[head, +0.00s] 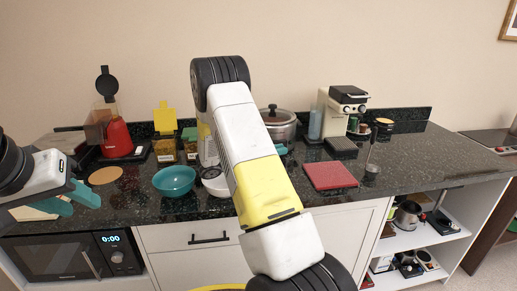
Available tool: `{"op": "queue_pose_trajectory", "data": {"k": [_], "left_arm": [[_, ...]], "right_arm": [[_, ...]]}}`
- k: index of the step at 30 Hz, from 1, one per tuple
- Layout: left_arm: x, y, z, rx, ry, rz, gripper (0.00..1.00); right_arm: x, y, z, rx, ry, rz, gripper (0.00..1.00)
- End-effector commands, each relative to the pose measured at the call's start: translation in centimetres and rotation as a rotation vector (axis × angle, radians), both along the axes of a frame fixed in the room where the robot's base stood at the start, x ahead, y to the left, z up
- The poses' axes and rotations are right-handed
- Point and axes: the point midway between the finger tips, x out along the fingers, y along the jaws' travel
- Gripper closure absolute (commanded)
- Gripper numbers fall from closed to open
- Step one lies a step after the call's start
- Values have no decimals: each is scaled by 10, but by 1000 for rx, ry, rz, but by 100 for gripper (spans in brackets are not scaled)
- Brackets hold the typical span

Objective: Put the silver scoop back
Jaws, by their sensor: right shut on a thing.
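I cannot make out the silver scoop; it may be hidden behind my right arm, which crosses the middle of the view. Only a small teal part of my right gripper (281,149) seems to show, beside the pot. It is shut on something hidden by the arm. My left gripper (84,205) is at the left over the counter's front edge, with its teal fingers apart and nothing seen between them.
On the dark counter (400,181) are a red grinder (117,139), a teal bowl (174,181), a white bowl (215,186), a lidded pot (283,130), a coffee machine (333,116) and a red board (330,176). Free room lies at the right.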

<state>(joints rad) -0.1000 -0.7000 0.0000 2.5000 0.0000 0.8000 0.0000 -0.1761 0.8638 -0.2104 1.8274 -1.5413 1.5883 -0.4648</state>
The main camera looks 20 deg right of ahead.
Motion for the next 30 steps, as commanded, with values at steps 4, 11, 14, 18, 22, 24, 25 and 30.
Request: {"op": "queue_pose_trajectory", "data": {"k": [4,11,14,18,22,24,25,30], "left_arm": [[0,0,0,0,0,0,64],[0,0,0,0,0,0,64],[0,0,0,0,0,0,64],[0,0,0,0,0,0,64],[0,0,0,0,0,0,64],[0,0,0,0,0,0,64],[0,0,0,0,0,0,64],[0,0,0,0,0,0,64]], "right_arm": [[0,0,-2,0,1,0,83],[0,0,-1,0,1,0,63],[0,0,-1,0,1,0,63],[0,2,0,0,1,1,63],[1,18,0,1,1,4,63],[0,31,0,0,1,4,63],[1,38,0,0,1,5,63],[0,75,0,0,1,4,63]]}}
